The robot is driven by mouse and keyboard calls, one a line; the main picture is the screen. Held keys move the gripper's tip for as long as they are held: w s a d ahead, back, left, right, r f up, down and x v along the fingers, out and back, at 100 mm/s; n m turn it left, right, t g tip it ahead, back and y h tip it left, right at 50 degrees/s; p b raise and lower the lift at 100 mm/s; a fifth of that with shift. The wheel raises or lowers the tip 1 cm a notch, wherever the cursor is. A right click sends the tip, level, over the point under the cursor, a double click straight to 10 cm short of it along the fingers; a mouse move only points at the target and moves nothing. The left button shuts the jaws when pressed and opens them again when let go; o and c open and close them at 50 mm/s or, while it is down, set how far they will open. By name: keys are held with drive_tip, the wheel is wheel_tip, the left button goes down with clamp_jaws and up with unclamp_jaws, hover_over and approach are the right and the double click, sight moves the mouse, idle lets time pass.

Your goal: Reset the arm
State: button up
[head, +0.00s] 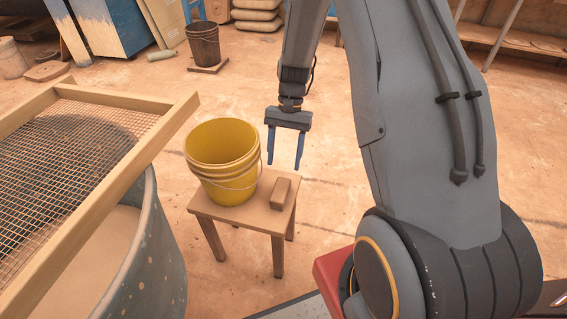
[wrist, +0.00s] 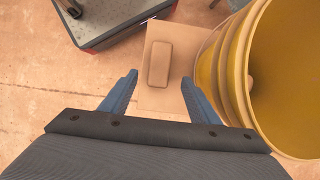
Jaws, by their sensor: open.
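My gripper (head: 285,148) hangs pointing down from my arm in the head view, with its two blue fingers apart and nothing between them. It is in the air close to the right side of a yellow bucket (head: 222,150) on a small wooden stool (head: 240,214). In the wrist view the open fingers (wrist: 158,88) show in front of the stool (wrist: 150,98), with the bucket (wrist: 232,70) close on the right. A tan block (head: 281,191) lies on the stool to the right of the bucket, and it also shows in the wrist view (wrist: 159,63).
A large drum (head: 165,262) with a wood-framed mesh screen (head: 60,160) over it stands at the left. A dark bucket (head: 204,43), stacked sacks (head: 258,14) and a blue cabinet (head: 108,24) are at the back. The floor behind the stool is mostly clear.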

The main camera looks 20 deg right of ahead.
idle(0.4)
drive_tip(key=s+a+r+n+t+h, duration=0.1)
drive_tip(key=s+r+n+t, duration=0.25)
drive_tip(key=s+r, duration=0.35)
drive_tip(key=s+a+r+n+t+h, duration=0.2)
drive_tip(key=s+r+n+t, duration=0.15)
drive_tip(key=r, duration=0.65)
drive_tip(key=s+a+r+n+g+p, duration=0.1)
drive_tip(key=s+a+r+n+g, duration=0.15)
drive_tip(key=s+a+r, duration=0.65)
drive_tip(key=s+d+r+m+p, duration=0.1)
drive_tip(key=d+r+p, duration=0.3)
drive_tip(key=d+p, duration=0.5)
drive_tip(key=shift+s+m+g+p, duration=0.3)
drive_tip(key=shift+m+p, duration=0.35)
drive_tip(key=shift+p, duration=1.55)
drive_tip(key=shift+w, duration=0.1)
